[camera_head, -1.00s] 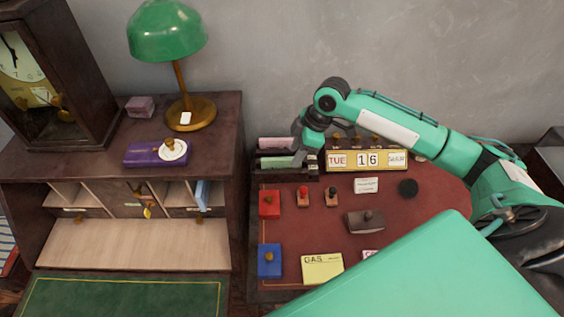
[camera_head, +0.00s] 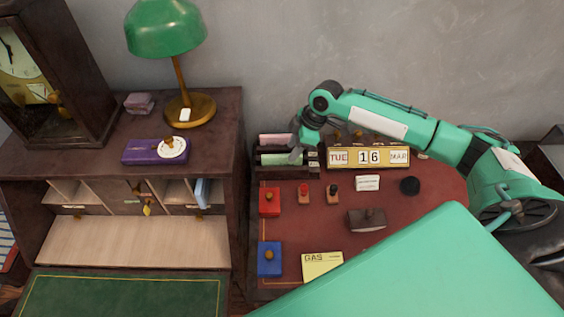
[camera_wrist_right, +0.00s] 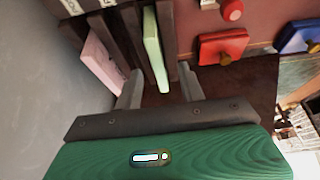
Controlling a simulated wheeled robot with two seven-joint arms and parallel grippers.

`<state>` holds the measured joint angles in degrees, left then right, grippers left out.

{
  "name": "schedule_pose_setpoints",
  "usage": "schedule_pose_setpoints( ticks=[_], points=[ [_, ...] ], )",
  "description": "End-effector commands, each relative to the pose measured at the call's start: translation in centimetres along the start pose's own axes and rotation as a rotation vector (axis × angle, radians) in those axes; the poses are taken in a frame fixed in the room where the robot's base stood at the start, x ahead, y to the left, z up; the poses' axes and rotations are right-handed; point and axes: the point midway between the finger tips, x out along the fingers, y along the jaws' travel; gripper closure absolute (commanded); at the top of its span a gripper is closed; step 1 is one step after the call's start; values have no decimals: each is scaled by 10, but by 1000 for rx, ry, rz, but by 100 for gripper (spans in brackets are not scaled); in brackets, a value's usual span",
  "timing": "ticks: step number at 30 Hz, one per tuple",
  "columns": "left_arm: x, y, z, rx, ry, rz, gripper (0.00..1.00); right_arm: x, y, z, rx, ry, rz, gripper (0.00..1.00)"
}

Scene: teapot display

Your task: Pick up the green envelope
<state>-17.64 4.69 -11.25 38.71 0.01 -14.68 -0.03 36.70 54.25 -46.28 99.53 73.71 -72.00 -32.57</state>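The green envelope (camera_head: 272,159) stands in the front slot of a dark letter rack (camera_head: 284,173) at the back left of the red desk top. It also shows edge-on in the right wrist view (camera_wrist_right: 154,52). My right gripper (camera_head: 297,157) is at the rack, over the envelope's right part. In the right wrist view its two fingers (camera_wrist_right: 160,88) are apart, with the envelope's near end between them and gaps on both sides. I cannot tell how deep the fingers reach. My left gripper is not in view.
A pink envelope (camera_head: 276,140) stands in the slot behind. Dark rack dividers (camera_wrist_right: 134,38) are close to the fingers. A date block (camera_head: 368,157) stands right of the rack. Red (camera_head: 269,203) and blue (camera_head: 269,258) boxes and stamps are in front. A wooden cabinet (camera_head: 225,130) is at left.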

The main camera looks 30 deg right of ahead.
Motion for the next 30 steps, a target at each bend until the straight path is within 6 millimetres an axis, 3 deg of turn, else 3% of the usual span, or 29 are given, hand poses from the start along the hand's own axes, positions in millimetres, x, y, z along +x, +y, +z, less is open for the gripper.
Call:
schedule_pose_setpoints(
  ticks=[9, 17, 24, 30],
  points=[
    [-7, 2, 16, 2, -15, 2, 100, 42, 4, -4, 1, 0, -2, 60],
    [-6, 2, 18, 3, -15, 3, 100, 46, 4, -4, 0, 0, 0, 60],
    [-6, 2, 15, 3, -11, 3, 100, 46, 4, -4, 0, 0, 0, 100],
    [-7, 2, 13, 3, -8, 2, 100, 46, 4, -4, 0, 0, 0, 100]
  ],
)
